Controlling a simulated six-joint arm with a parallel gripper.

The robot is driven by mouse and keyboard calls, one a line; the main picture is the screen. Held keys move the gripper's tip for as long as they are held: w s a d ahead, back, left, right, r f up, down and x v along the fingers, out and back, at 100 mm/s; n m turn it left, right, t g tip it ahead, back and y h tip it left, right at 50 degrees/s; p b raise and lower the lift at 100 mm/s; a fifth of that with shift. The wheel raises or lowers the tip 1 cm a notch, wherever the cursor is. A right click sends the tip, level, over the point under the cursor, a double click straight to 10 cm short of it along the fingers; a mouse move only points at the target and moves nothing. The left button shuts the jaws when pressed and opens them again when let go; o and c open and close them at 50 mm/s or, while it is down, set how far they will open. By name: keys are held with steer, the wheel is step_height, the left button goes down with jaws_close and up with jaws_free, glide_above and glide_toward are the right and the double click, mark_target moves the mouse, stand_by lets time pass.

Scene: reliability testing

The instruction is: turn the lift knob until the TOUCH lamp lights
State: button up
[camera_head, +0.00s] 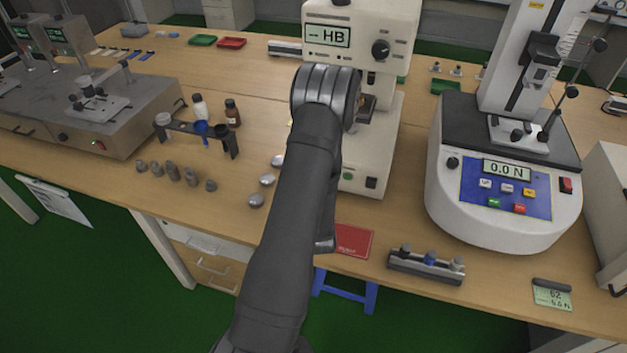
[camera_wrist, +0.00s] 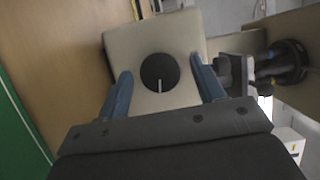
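The hardness tester (camera_head: 378,140) is a beige machine at the middle of the bench, its display (camera_head: 328,36) reading "-- HB". A black knob (camera_head: 381,50) is on its upper front. Small marks sit under the display; I cannot tell whether any is a lit TOUCH lamp. In the wrist view, a round black knob (camera_wrist: 160,72) with a white line pointing toward me sits on a beige face. My gripper (camera_wrist: 160,67) is open, with its blue-grey fingers on either side of this knob, apart from it. In the head view my forearm hides the fingers and this knob.
A force tester (camera_head: 505,170) reading 0.0 N stands at right. A red booklet (camera_head: 352,241) and a small block rack (camera_head: 426,266) lie near the front edge. Metal pieces (camera_head: 266,180), a bottle rack (camera_head: 205,133) and several grey weights (camera_head: 173,172) are left of my arm.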

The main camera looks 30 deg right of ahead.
steer(key=v, duration=1.7)
steer(key=shift+s+r, duration=0.1)
steer(key=shift+s, duration=0.1)
stand_by(0.3)
